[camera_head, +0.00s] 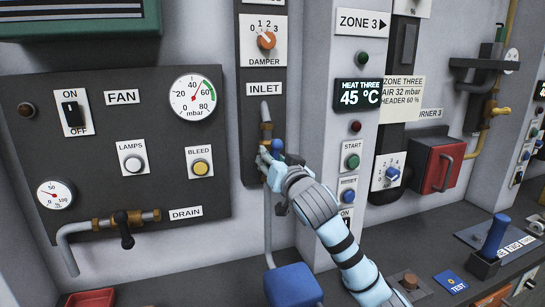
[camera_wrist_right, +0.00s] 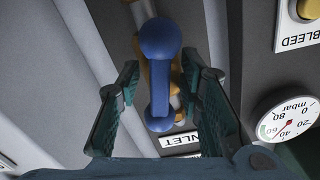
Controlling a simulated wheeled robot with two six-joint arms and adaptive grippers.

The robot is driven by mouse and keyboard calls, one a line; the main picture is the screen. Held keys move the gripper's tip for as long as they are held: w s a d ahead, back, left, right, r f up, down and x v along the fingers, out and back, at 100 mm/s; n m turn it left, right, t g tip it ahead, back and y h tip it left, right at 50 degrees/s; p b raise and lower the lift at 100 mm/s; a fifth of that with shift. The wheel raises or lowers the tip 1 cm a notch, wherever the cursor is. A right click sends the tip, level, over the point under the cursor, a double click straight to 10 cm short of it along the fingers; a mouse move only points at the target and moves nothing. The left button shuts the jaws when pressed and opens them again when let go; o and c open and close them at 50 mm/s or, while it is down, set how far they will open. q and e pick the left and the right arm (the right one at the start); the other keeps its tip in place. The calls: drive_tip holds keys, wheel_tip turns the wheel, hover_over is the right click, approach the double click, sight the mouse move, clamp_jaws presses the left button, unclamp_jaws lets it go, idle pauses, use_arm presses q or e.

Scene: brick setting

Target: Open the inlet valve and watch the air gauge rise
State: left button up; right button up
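The inlet valve's brass body (camera_head: 266,130) sits on the vertical pipe under the INLET label (camera_head: 265,89). Its blue handle (camera_head: 278,146) is mostly hidden by my right gripper (camera_head: 267,163) in the head view. In the right wrist view the blue handle (camera_wrist_right: 161,75) stands between my two dark fingers, with visible gaps on both sides, so the gripper is open around it. The air gauge (camera_head: 193,97), marked mbar, has its needle pointing up and right, between 40 and 60. It also shows upside down in the wrist view (camera_wrist_right: 287,118). My left gripper is not in view.
The dark FAN panel (camera_head: 105,155) with buttons and a drain valve (camera_head: 123,226) is left of the inlet. A damper knob (camera_head: 266,40) is above it. A display (camera_head: 358,95) reads HEAT THREE 45 °C. A blue box (camera_head: 291,285) sits below on the counter.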

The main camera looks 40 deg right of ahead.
drive_tip(key=shift+s, duration=0.1)
clamp_jaws()
drive_tip(key=n+p, duration=0.2)
drive_tip(key=p, duration=0.1)
drive_tip(key=shift+r, duration=0.35)
drive_tip(key=shift+f+n+p, duration=0.1)
drive_tip(key=shift+n+p, duration=0.4)
drive_tip(key=shift+p, duration=0.1)
drive_tip(key=shift+f, duration=0.15)
unclamp_jaws()
